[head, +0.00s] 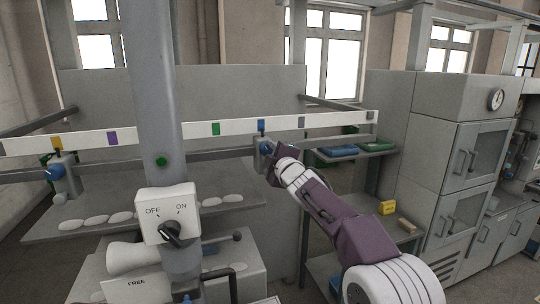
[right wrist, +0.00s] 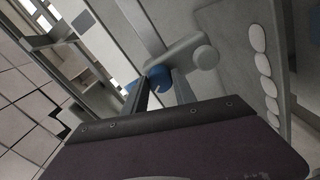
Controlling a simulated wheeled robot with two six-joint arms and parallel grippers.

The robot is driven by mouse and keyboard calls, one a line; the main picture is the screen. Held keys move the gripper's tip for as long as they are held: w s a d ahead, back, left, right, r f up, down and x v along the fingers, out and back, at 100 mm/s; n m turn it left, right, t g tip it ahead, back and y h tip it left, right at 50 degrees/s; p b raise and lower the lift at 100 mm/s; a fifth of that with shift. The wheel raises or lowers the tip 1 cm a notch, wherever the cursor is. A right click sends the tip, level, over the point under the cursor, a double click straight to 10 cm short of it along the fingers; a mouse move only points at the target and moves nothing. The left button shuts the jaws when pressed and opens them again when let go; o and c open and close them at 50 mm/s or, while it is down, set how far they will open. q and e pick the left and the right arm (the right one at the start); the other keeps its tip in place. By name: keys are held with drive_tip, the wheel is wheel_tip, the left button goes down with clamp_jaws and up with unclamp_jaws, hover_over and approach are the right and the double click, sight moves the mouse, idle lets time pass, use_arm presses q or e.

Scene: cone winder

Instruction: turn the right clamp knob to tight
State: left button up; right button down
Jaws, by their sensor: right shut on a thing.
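The right clamp knob is blue and sits on a grey clamp (head: 261,142) on the rail, just below the blue mark of the white strip. In the right wrist view the blue knob (right wrist: 158,76) is between the tips of my right gripper (right wrist: 161,92), which is shut on it. My right gripper (head: 271,165) reaches the clamp from the lower right in the head view and partly hides it. The knob's pointer position is too small to tell. The left clamp knob (head: 55,172) is blue too, on the rail at far left. My left gripper is not in view.
A grey post with an OFF/ON switch box (head: 167,214) stands left of the clamp. The white strip (head: 340,119) with coloured marks runs above the rail. A shelf with white pieces (head: 150,212) lies below. Grey cabinets (head: 460,150) stand at right.

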drive_tip(key=shift+n, duration=0.8)
drive_tip(key=c, duration=1)
unclamp_jaws()
drive_tip(key=shift+s+d+f+b, duration=0.1)
drive_tip(key=shift+s+b, duration=0.25)
drive_tip(key=shift+b, duration=0.2)
drive_tip(key=b+v, duration=0.3)
drive_tip(key=v, duration=0.5)
drive_tip(key=shift+s, duration=0.15)
